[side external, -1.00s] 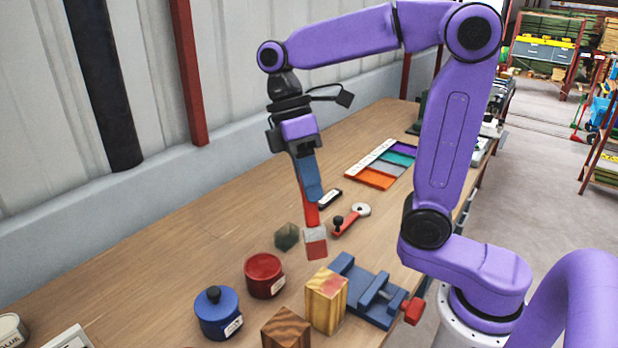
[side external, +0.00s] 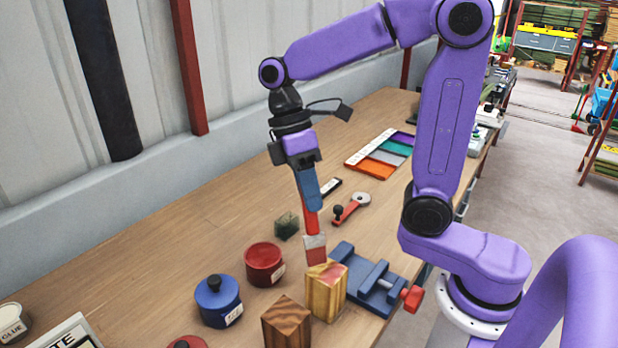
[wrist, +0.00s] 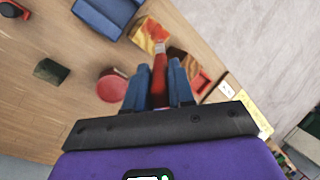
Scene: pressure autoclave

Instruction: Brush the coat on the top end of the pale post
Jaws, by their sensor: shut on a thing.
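The pale post (side external: 326,296) stands upright on the bench, with a red patch of coat on part of its top end. It also shows in the wrist view (wrist: 141,40). My gripper (side external: 309,195) is shut on the brush (side external: 311,223), which has a red handle and points down. The brush's bristle end (side external: 315,250) is at the back edge of the post's top. I cannot tell whether it touches or hovers just above. In the wrist view the brush handle (wrist: 159,78) runs from between the blue fingers to the post.
A darker striped post (side external: 286,324) stands in front of the pale post. A blue vise (side external: 368,280) is to its right. A red pot (side external: 264,264) and a blue lidded pot (side external: 217,301) stand left. A dark green block (side external: 287,226) and a red-handled tool (side external: 350,207) lie behind.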

